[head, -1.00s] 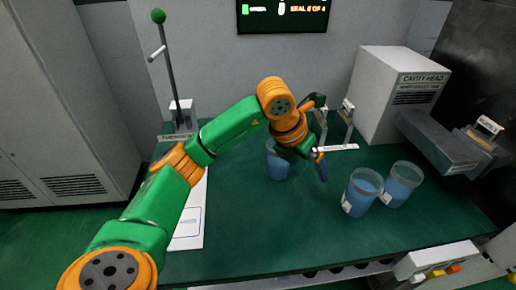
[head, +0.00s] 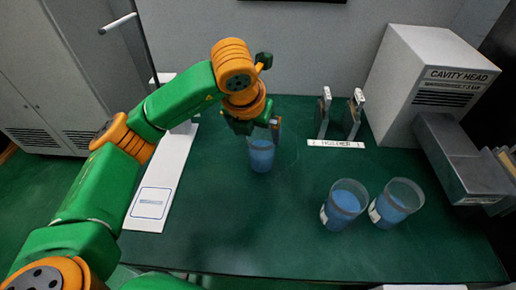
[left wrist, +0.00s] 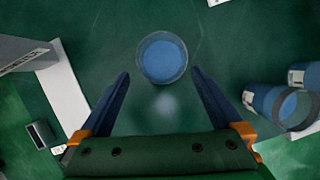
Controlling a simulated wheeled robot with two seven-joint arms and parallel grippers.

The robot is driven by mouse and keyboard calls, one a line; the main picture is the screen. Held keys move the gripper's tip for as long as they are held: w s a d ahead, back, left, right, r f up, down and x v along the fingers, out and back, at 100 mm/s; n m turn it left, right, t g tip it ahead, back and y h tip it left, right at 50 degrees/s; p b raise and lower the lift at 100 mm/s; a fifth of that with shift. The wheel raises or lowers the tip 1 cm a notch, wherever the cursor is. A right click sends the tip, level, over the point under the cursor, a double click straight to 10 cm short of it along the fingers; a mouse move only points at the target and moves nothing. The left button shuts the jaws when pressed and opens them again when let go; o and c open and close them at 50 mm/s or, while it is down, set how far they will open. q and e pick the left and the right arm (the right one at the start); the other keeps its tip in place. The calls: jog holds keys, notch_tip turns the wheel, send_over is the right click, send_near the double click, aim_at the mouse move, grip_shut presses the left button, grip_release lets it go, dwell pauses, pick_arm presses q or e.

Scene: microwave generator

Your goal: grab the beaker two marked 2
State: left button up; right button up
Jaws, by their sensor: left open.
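Three clear beakers of blue liquid stand upright on the green table. One beaker (head: 262,156) stands alone near the middle; the other two, a nearer beaker (head: 342,207) and a right beaker (head: 394,206), stand side by side at the right with white labels. I cannot read a number on any label, so I cannot tell which is marked 2. My left gripper (head: 259,128) is open and empty above the lone beaker, partly hiding its top. In the left wrist view the lone beaker (left wrist: 162,58) lies between and just ahead of the spread fingertips (left wrist: 160,74).
A small stand (head: 338,118) with two uprights and a holder label is behind the beakers. The grey cavity head box (head: 428,85) is at the back right. A white panel (head: 152,196) lies at the left. The front middle of the table is clear.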

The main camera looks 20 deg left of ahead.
aim_at(262, 142)
pick_arm(q)
jog(key=p+x, duration=0.1)
jog(key=x, duration=0.2)
jog(key=p+x, duration=0.2)
jog(key=x, duration=0.1)
jog(key=shift+w+d+f, duration=0.15)
jog(key=shift+w+f, duration=0.1)
jog(key=shift+w, duration=0.15)
jog(key=shift+w+f, duration=0.15)
jog(key=shift+f, duration=0.05)
jog(key=c, duration=1.5)
pick_arm(e)
jog(key=shift+s+a+r, duration=0.1)
jog(key=shift+s+r, duration=0.1)
jog(key=shift+r, duration=0.4)
jog(key=shift+s+a+r, duration=0.1)
jog(key=shift+s+r, duration=0.05)
jog(key=shift+r, duration=0.45)
pick_arm(q)
jog(key=shift+r, duration=0.15)
pick_arm(e)
jog(key=shift+f, duration=0.1)
